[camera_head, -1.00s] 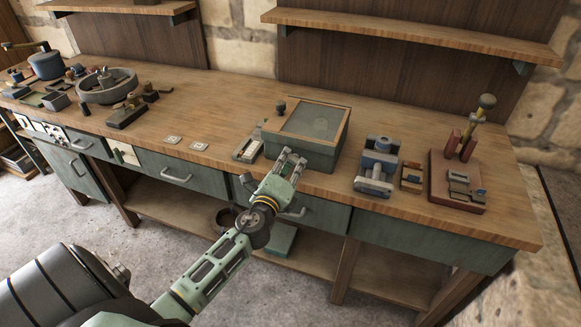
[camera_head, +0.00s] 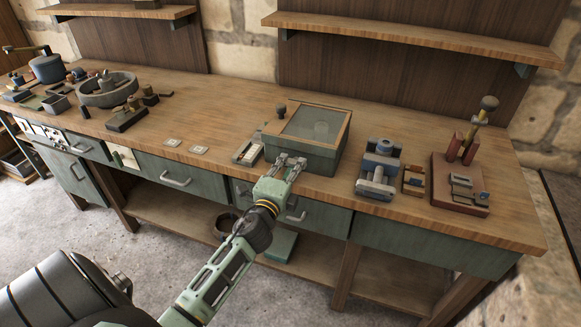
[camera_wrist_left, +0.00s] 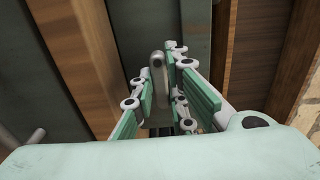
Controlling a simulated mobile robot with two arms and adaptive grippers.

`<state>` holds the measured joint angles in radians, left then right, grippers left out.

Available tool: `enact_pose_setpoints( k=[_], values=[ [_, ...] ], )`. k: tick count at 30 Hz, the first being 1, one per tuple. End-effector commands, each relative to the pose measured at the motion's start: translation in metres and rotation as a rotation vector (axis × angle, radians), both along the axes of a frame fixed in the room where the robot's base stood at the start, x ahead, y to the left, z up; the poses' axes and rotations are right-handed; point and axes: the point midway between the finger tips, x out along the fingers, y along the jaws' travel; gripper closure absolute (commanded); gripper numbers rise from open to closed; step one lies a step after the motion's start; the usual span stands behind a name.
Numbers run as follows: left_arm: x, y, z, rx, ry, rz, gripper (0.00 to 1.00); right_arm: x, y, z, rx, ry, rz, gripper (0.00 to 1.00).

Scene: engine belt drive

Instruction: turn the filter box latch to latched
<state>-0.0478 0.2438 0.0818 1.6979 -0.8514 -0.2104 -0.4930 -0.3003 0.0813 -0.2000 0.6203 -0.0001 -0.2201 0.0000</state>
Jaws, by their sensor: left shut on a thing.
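The filter box (camera_head: 322,160) is a green box with a wood-framed clear lid, near the bench's front edge. My left gripper (camera_head: 291,161) is against its front face, with its arm coming up from below. In the left wrist view the gripper (camera_wrist_left: 160,90) is shut on a grey rounded lever, the filter box latch (camera_wrist_left: 158,72), which stands between the green finger pads. In the head view the fingers hide the latch. Whether it is at its latched end I cannot tell. My right gripper is not in view.
A small grey tray (camera_head: 246,153) sits just left of the box. A blue-grey vise-like fixture (camera_head: 379,172) and a red-based fixture (camera_head: 461,190) stand to its right. Drawer handles (camera_head: 297,212) stick out below the bench edge. The bench behind the box is clear.

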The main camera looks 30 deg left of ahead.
Motion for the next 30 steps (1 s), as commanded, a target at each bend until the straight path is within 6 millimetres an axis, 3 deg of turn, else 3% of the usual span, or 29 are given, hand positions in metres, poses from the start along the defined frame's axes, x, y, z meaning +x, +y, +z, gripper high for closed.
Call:
enact_pose_setpoints(
  k=[8, 9, 15, 25, 30],
  values=[
    [0.001, 0.002, 0.006, 0.003, -0.01, 0.003, 1.0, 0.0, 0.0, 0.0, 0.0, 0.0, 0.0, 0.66],
    [0.001, 0.002, 0.006, 0.004, -0.01, 0.003, 0.86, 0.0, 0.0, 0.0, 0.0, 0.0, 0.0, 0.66],
    [0.001, 0.002, 0.005, 0.004, -0.008, 0.004, 0.69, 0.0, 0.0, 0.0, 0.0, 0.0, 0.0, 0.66],
    [0.0, 0.001, 0.002, 0.003, -0.002, 0.002, 0.68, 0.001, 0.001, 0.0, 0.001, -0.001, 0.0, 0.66],
    [-0.016, -0.003, 0.0, 0.0, -0.001, 0.001, 0.68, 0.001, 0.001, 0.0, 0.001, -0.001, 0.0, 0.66]
  ],
)
